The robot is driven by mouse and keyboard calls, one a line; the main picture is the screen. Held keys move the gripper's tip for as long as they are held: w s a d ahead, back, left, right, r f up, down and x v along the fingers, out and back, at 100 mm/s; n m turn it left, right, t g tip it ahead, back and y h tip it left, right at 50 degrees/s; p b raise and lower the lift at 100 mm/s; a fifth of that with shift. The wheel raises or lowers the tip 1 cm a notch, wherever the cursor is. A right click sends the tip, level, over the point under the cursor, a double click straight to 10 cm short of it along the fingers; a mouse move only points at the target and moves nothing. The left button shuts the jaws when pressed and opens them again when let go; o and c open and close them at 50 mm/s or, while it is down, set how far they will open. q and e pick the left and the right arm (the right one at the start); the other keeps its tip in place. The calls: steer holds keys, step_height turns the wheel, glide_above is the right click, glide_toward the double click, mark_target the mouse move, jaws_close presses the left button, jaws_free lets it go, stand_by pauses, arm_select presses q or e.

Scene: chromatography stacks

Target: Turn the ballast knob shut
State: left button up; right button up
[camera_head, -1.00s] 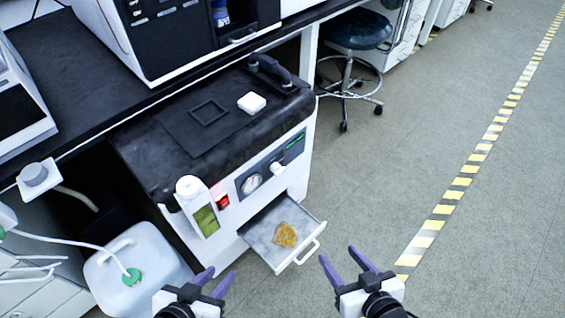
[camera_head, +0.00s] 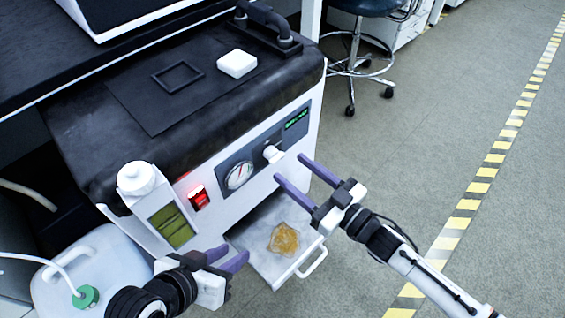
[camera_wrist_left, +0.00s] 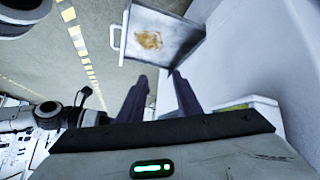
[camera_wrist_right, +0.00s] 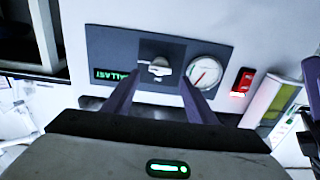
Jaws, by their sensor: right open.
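My left gripper (camera_head: 235,256) is open and empty, low in front of the pump near the drawer.
A round gauge (camera_wrist_right: 204,73) and a red lit switch (camera_head: 199,197) sit beside the knob. An open drip tray (camera_head: 262,262) with an amber puddle juts out below. A white jug (camera_head: 85,265) stands at left. The floor at right is clear.

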mark_target(279, 159)
steer(key=b+x, duration=0.1)
steer(key=x, duration=0.3)
steer(key=shift+w+a, duration=0.3)
steer(key=shift+c, duration=0.3)
steer(key=c, duration=1)
